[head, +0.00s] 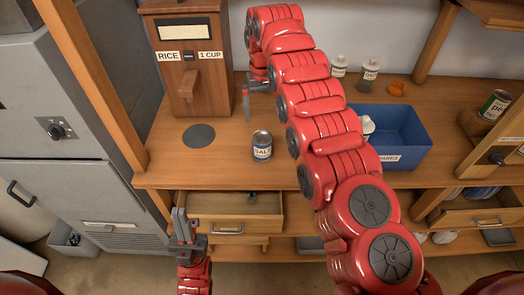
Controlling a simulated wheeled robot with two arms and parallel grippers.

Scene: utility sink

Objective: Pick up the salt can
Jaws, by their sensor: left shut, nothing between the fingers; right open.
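One finger partly hides the other. My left gripper (181,226) is low at the front, below the counter edge and beside the open drawer. It is shut and holds nothing.
A wooden rice dispenser (186,90) stands at the back left, with a dark round pad (199,136) in front. A blue bin (405,134) is right of my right arm. An open drawer (243,212) juts out below the counter. Small bottles (370,74) stand at the back.

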